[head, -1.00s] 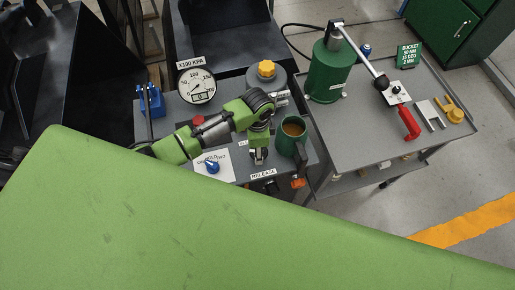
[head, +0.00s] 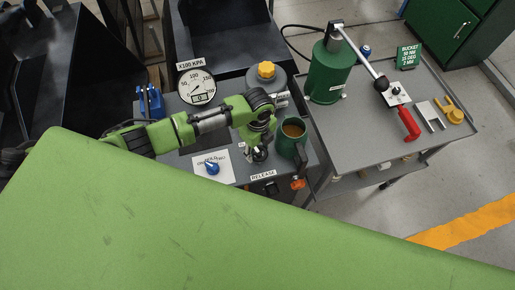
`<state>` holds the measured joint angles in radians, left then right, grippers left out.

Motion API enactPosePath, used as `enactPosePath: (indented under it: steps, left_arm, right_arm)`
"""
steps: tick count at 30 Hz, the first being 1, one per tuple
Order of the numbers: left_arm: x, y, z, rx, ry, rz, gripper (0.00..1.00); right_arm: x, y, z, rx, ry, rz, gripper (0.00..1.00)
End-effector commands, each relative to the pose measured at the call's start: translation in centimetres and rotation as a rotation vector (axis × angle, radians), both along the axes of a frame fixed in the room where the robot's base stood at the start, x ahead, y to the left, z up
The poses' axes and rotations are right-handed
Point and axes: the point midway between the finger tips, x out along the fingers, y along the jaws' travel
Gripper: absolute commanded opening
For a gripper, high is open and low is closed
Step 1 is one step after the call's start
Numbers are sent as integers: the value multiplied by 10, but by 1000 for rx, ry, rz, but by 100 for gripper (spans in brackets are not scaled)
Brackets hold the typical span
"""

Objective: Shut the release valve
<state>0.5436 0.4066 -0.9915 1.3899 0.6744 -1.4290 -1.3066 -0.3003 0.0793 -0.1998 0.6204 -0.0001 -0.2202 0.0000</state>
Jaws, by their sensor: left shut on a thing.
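The RELEASE label (head: 262,175) is on the front part of the grey bench. My left gripper (head: 258,153) points down just behind this label, between a blue knob and a green mug. It is shut on a small dark part there, which looks like the release valve's knob. The fingers hide most of that part, so its turned position cannot be told. A pressure gauge (head: 197,87) marked x100 kPa stands behind, its needle low on the dial. My right gripper is not in view.
The green mug (head: 291,139) stands close right of my gripper. A blue knob (head: 212,167) on a white plate is at left. An orange part (head: 298,184) is at the bench's front edge. The right cart bears a green cylinder (head: 328,72) and a red handle (head: 408,124).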

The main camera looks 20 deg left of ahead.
Motion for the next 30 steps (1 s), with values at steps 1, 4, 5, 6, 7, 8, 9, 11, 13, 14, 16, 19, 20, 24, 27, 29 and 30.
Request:
enactPosePath:
  steps: [1,4,5,6,7,8,9,11,13,14,16,19,20,24,27,29,30]
  left_arm:
    - [1,1,0,1,0,-38,23]
    - [1,1,-1,2,0,-109,23]
    - [1,0,-1,2,0,-128,23]
    - [1,0,0,1,0,-152,23]
    - [1,0,0,1,0,-168,23]
    - [1,0,0,1,0,-184,23]
    - [1,0,0,0,0,-203,23]
    - [1,0,0,0,0,-228,23]
    - [1,-1,0,0,0,-252,23]
    - [1,-1,0,0,0,-260,23]
    - [1,-1,0,0,0,-276,23]
    - [1,-1,0,0,0,-290,23]
    - [1,-1,0,0,0,-292,23]
    - [1,-1,0,0,0,-298,23]
    - [1,-1,0,0,0,-299,23]
    - [1,-1,0,0,0,-299,23]
    - [1,-1,0,0,0,-299,23]
  right_arm:
    - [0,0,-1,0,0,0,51]
    - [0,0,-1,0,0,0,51]
    - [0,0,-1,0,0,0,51]
    - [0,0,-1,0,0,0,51]
    - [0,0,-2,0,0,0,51]
    - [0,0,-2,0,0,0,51]
    - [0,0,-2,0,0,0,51]
    - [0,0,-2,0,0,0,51]
    - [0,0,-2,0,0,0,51]
    - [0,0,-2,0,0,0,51]
    - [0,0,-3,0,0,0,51]
    - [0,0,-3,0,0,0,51]
    - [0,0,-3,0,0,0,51]
    - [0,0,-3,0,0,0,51]
    - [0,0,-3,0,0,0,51]
    - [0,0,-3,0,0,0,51]
    - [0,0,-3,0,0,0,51]
